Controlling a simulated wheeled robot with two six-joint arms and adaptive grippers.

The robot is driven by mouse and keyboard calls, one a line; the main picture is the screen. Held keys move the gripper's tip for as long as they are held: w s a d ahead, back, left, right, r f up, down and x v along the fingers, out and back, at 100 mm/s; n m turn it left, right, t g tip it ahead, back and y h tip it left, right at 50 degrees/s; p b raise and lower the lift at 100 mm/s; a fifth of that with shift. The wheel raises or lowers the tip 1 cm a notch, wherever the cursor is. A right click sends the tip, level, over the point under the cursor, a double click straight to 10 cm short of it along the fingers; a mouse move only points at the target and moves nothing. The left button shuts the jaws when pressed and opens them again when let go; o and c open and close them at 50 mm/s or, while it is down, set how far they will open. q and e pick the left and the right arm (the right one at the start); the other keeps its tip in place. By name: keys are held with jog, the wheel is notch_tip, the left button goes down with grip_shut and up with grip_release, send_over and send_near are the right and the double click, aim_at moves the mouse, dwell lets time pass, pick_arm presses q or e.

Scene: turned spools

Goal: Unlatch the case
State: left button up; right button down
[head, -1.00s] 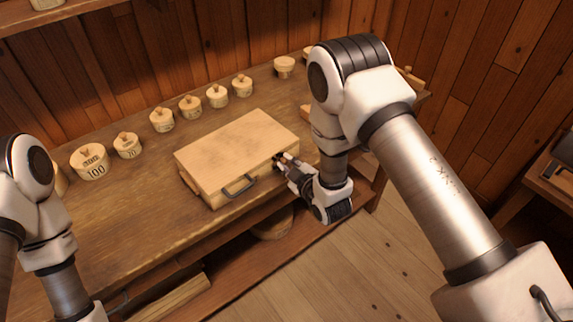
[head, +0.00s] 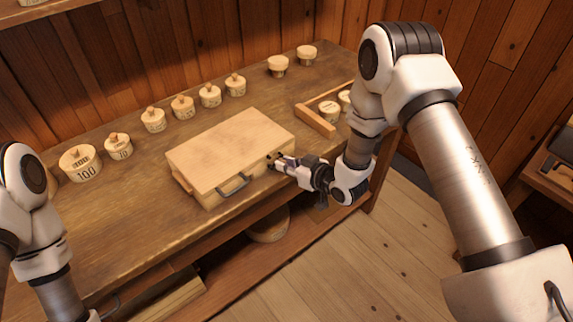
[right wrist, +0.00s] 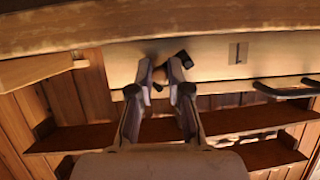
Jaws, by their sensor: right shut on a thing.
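The case (head: 228,150) is a pale wooden box lying flat on the workbench, lid down. Its dark handle (head: 233,187) is on the front side and also shows in the right wrist view (right wrist: 287,91). My right gripper (head: 276,162) is at the front side near the right corner, where the latch sits. In the right wrist view my right gripper (right wrist: 160,72) is shut on the latch (right wrist: 158,86), mostly hidden between the fingers. A small slotted mark (right wrist: 238,52) shows on the case's side. The left arm is at the left edge, its gripper out of view.
Several round wooden spools, one marked 100 (head: 81,163), stand in a row behind the case. A wooden tray (head: 316,122) with spools is at the right, near my right arm. The workbench (head: 110,225) is clear at the front left.

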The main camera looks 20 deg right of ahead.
dwell(0.4)
jog(key=c, duration=1.1)
grip_release()
jog(key=v, duration=1.2)
